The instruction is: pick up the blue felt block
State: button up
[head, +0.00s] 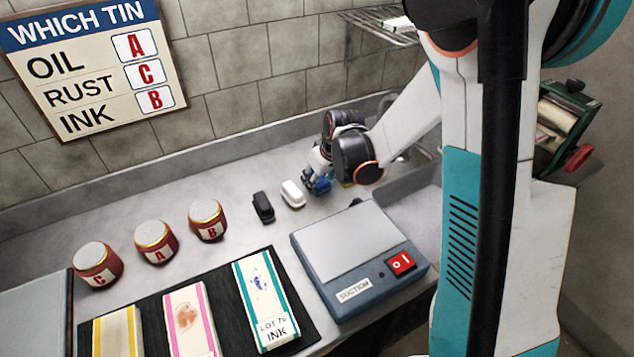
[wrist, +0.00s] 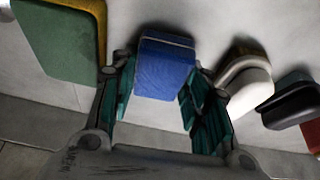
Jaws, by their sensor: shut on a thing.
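The blue felt block (wrist: 165,72) is between my gripper's two green-padded fingers in the wrist view. My gripper (head: 318,180) is shut on it, at the back of the counter in the head view. The block is partly covered by the fingers in the head view, where a little blue (head: 321,187) shows. Whether it touches the counter or is slightly above it, I cannot tell.
A white block (head: 293,194) and a black block (head: 263,207) lie left of my gripper. A green and yellow pad (wrist: 62,42) lies on the other side. The suction box (head: 350,240), three tins (head: 155,242) and a dark mat (head: 143,310) with cloth strips stand nearer.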

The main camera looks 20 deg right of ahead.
notch_tip(320, 180, up, 20)
jog(key=p, duration=0.6)
jog(key=shift+p, duration=0.3)
